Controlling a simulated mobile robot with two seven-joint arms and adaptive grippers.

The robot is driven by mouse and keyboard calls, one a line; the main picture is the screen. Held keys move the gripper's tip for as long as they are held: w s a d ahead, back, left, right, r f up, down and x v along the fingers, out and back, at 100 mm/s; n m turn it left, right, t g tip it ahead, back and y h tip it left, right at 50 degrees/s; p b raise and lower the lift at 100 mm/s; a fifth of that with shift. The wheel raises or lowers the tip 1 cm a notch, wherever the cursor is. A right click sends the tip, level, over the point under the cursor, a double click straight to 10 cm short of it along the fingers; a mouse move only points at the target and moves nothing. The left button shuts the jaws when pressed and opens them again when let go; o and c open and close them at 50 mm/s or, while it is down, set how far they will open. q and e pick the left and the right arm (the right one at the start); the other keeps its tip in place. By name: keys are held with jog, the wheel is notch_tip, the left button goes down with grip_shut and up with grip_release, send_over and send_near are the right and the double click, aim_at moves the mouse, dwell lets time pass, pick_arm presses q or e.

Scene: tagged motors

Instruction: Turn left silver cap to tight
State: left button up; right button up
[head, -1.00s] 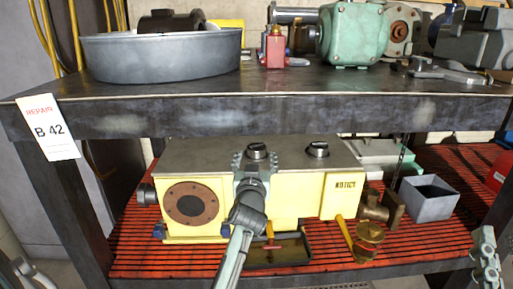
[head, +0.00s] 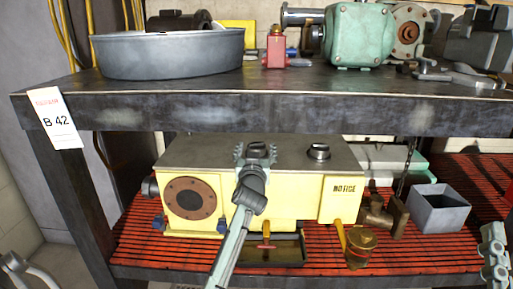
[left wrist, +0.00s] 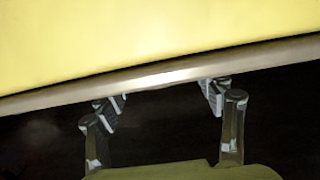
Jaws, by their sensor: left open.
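The left silver cap (head: 257,149) is a short round cap with a dark top, on the grey lid of a yellow machine box (head: 285,205) on the lower shelf. A similar right cap (head: 318,151) stands apart from it. My left gripper (head: 256,154) is open, its fingers to either side of the left cap in the head view; I cannot tell whether they touch it. In the left wrist view the spread fingers (left wrist: 163,103) show against a yellow face and a pale metal edge, with no cap visible. My right gripper (head: 492,258) shows only partly at the lower right edge.
The upper shelf (head: 270,108) hangs close above the box, bearing a grey round pan (head: 168,58) and a green motor (head: 355,38). A grey open bin (head: 438,212) and brass fittings (head: 360,245) stand right of the box.

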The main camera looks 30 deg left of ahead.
pick_arm(q)
jog(key=shift+x, duration=1.05)
pick_arm(e)
jog(key=shift+s+d+r, duration=0.15)
jog(key=shift+r, duration=0.05)
pick_arm(q)
jog(key=shift+c, duration=0.5)
